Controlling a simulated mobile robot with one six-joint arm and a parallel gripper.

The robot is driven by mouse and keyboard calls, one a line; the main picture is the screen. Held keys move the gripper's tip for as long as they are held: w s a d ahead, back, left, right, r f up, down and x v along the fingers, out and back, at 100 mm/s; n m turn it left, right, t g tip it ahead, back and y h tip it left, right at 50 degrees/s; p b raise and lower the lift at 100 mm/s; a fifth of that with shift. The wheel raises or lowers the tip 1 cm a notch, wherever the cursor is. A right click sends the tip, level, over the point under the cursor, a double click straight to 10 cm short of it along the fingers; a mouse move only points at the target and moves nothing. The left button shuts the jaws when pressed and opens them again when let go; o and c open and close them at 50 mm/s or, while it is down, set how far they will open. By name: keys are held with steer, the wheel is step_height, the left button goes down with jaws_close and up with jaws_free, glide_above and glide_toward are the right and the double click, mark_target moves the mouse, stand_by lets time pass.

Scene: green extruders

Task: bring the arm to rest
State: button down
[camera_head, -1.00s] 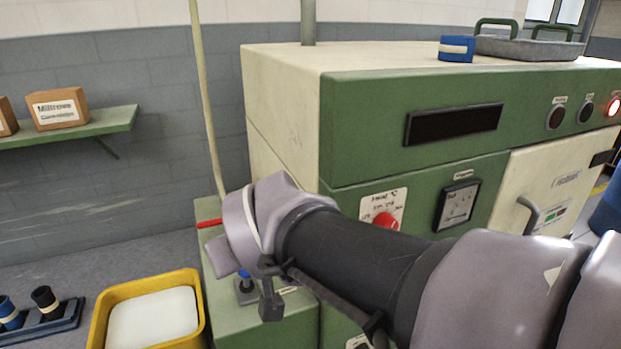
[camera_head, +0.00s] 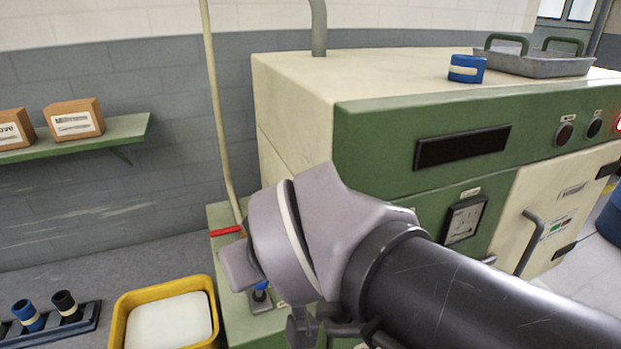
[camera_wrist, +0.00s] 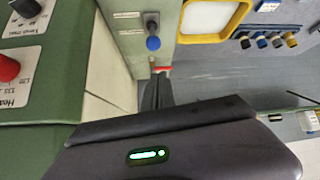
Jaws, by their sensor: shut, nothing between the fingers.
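My arm crosses the lower right of the head view, in front of the green and cream machine (camera_head: 380,150). Its wrist end is near the machine's left front corner. In the wrist view my gripper (camera_wrist: 156,90) shows as a dark body with a green light and narrow fingers together, with nothing between them. Past the fingers are a red lever (camera_wrist: 163,69) and a blue-tipped switch (camera_wrist: 153,43) on the green surface; I cannot tell the gap to them. In the head view the fingers are mostly hidden by the wrist.
A yellow tray (camera_head: 117,325) with white contents and a rack (camera_head: 92,318) of capped pieces stand at the lower left. A shelf (camera_head: 125,130) holds boxes. A blue ring (camera_head: 467,68) and a metal tray (camera_head: 545,66) lie on the machine. A pale pole (camera_head: 212,100) rises beside it.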

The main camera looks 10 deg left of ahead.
steer(key=shift+w+a, duration=0.1)
steer(key=s+d+f+m+h, duration=0.1)
steer(key=s+d+f+m, duration=0.2)
steer(key=d, duration=0.4)
steer(key=s+d+f+m+g+h, duration=0.1)
steer(key=s+d+f+m, duration=0.2)
steer(key=d, duration=0.4)
steer(key=s+d+f+m+h, duration=0.1)
steer(key=s+d+f+m, duration=0.2)
steer(key=d+m, duration=0.3)
steer(key=shift+s+d+f+m, duration=0.3)
steer(key=shift+s+d, duration=0.4)
steer(key=shift+d, duration=0.4)
